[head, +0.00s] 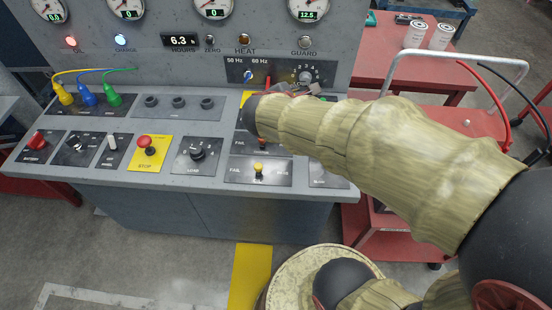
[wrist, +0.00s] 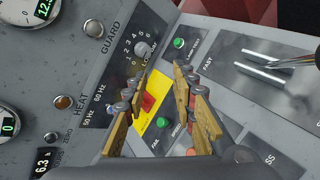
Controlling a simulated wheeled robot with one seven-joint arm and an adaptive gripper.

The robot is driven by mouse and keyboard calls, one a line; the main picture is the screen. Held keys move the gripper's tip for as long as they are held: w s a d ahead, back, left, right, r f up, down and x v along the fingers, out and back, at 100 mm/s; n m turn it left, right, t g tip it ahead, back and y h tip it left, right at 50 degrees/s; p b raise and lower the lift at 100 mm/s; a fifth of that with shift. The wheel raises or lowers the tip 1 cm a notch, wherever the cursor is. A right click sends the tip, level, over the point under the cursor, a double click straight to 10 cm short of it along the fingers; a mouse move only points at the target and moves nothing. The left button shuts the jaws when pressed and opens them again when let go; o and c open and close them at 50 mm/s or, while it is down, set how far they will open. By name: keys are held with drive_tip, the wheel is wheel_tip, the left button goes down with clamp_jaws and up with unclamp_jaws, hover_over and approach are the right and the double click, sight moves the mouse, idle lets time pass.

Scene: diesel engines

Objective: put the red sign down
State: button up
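A small flat red piece, which I take as the red sign (wrist: 148,104), shows in the wrist view at a yellow plate (wrist: 152,122) on the sloping console. A thin upright red strip (head: 268,81) shows in the head view just beyond my arm; I cannot tell if it is the same piece. My gripper (wrist: 162,72) is open over the yellow plate, one finger on each side of the red piece with visible gaps. In the head view my forearm hides most of the plate and my fingers. No text on the red piece is readable.
The console carries a red STOP button (head: 146,141) on a yellow plate, a load knob (head: 197,153), a yellow-capped lever (head: 258,168) and several coloured plugs. A 50/60 Hz switch panel (wrist: 128,62) stands close by my fingers. A red cart (head: 480,115) stands at right.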

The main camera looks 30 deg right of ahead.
drive_tip(key=s+a+r+m+g+y, duration=0.1)
drive_tip(key=s+a+m+y, duration=0.7)
drive_tip(key=s+a+m, duration=0.8)
drive_tip(key=shift+s+a+r+g+y, duration=0.3)
drive_tip(key=shift+s+a+r+y, duration=0.25)
drive_tip(key=shift+s, duration=0.5)
drive_tip(key=shift+a, duration=0.1)
drive_tip(key=shift+c, duration=0.7)
